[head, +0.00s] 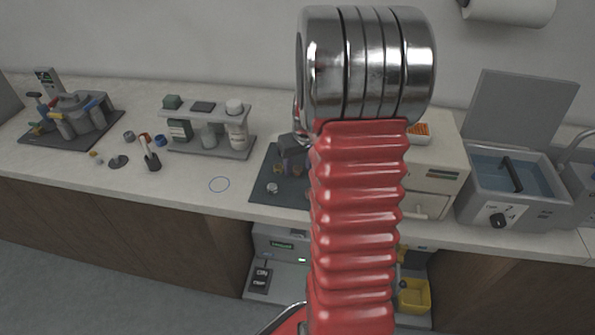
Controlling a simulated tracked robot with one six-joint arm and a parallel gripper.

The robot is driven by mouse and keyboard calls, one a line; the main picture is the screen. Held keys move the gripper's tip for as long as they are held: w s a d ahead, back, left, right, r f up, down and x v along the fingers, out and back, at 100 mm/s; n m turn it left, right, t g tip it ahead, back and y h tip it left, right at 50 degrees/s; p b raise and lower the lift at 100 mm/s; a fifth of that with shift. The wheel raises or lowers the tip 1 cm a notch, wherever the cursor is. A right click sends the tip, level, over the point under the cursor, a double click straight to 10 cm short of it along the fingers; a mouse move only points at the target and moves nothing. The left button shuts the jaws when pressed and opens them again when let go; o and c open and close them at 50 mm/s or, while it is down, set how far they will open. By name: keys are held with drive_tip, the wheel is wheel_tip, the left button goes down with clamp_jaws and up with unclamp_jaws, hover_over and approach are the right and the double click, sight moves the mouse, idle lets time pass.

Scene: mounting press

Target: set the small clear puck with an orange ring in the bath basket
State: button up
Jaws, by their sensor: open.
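Small clear pucks lie on a dark mat (262,190) on the bench, partly behind my red arm. One clear puck (272,188) is near the mat's front; another small piece (278,169) behind it has an orange-brown tint, but I cannot tell whether it is a ring. My gripper (290,160) seems to be the dark grey part over the mat, open and mostly hidden by my arm. The grey bath (478,206) stands at the right with its lid up and bluish liquid inside. A dark bar, perhaps the basket's handle, crosses it; the basket is unclear.
A beige cabinet (440,160) stands left of the bath, an orange rack (420,128) on top. A grey bottle rack (240,148) stands left of the mat. A fixture on a dark mat (85,110) is far left.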

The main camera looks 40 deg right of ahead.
drive_tip(key=shift+f, duration=0.3)
drive_tip(key=shift+w, duration=0.1)
drive_tip(key=shift+c, duration=0.3)
clamp_jaws()
idle(0.3)
